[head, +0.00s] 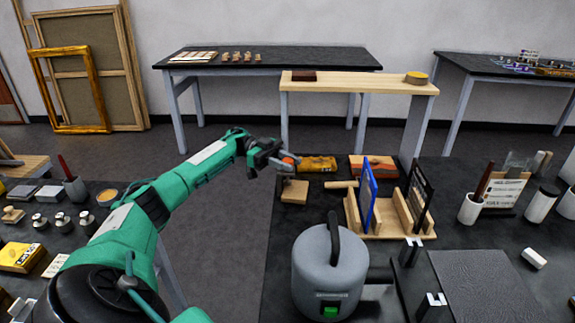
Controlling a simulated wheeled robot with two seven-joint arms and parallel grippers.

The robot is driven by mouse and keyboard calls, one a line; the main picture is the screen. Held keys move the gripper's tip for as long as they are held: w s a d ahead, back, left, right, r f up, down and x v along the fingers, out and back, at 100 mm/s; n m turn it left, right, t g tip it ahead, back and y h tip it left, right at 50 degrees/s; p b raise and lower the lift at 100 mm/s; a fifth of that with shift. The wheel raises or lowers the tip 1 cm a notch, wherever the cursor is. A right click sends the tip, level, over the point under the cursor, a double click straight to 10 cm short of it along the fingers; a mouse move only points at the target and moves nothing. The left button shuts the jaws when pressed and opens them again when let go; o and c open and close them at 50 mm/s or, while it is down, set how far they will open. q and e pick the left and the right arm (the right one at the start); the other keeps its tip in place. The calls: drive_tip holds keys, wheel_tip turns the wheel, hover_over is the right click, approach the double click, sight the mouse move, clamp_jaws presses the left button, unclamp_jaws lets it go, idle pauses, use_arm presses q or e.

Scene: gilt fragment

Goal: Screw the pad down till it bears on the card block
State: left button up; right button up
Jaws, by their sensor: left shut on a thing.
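My left gripper (279,161) is at the table's far left corner, at the end of my green arm. It is shut on a small part at the top of what looks like a clamp; the fingers hide much of that part. Just below the gripper, a small tan block (294,192), perhaps the card block, lies on the black table (275,235) near its left edge. A dark piece, possibly the pad, shows at the block's upper left. Whether it touches the block is too small to tell. My right gripper is not in view.
A yellow-orange piece (317,163) and a red-brown block (370,166) lie behind the tan block. A wooden rack (385,229) with a blue-edged panel (368,195) stands to the right. A grey canister (329,270) stands in front. Floor is open left of the table.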

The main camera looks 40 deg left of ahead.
use_arm(q)
drive_tip(key=shift+f, duration=0.1)
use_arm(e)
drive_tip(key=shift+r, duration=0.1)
use_arm(q)
drive_tip(key=o, duration=0.9)
drive_tip(key=shift+o, duration=0.2)
drive_tip(key=shift+a, duration=0.25)
drive_tip(key=a+b, duration=0.2)
drive_tip(key=a, duration=0.5)
drive_tip(key=shift+s, duration=0.4)
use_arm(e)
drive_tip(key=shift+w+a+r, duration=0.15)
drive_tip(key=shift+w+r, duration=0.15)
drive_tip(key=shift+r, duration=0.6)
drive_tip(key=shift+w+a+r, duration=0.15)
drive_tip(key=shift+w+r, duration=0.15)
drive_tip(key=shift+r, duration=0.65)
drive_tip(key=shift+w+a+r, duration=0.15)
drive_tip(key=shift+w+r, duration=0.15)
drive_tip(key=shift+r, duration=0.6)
